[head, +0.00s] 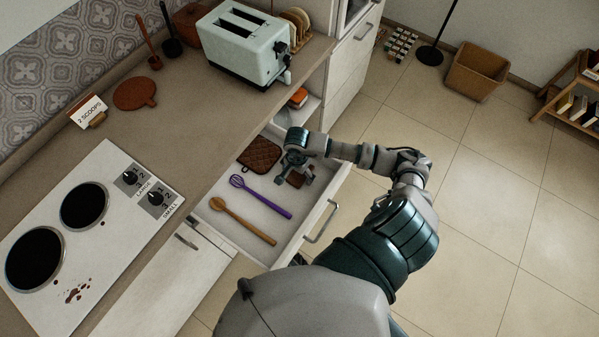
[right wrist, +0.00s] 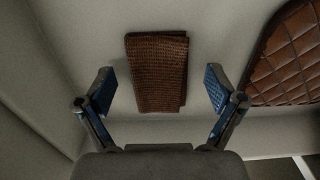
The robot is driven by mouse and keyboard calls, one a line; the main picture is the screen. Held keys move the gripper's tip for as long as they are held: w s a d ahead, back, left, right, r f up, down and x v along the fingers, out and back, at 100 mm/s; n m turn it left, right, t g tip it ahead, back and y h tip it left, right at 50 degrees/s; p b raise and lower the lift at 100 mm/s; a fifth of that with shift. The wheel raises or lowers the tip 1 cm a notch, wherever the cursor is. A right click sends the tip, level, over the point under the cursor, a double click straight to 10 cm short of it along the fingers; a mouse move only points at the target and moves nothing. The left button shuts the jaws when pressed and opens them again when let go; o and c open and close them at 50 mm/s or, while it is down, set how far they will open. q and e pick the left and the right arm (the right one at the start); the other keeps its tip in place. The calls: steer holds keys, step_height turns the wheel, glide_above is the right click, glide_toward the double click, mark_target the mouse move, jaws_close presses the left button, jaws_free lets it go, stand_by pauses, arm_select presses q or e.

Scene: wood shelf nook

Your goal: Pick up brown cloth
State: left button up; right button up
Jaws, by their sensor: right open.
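The brown cloth (right wrist: 157,72) is a folded, textured rectangle lying flat on the drawer floor. In the right wrist view it sits ahead of and between the open fingers of my right gripper (right wrist: 160,92), and no finger touches it. In the head view my right gripper (head: 298,172) is inside the open drawer and covers part of the cloth (head: 295,180). My right gripper is open and empty. My left gripper is not in view.
The open drawer (head: 325,197) also holds a quilted brown pot holder (head: 259,155), a purple whisk (head: 260,196) and a wooden spoon (head: 243,221). The pot holder also shows in the right wrist view (right wrist: 290,62). A toaster (head: 243,43) stands on the counter above.

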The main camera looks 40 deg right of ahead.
mark_target(298, 174)
steer(key=c, duration=0.8)
step_height(298, 174, up, 10)
steer(key=shift+r, duration=0.1)
stand_by(0.3)
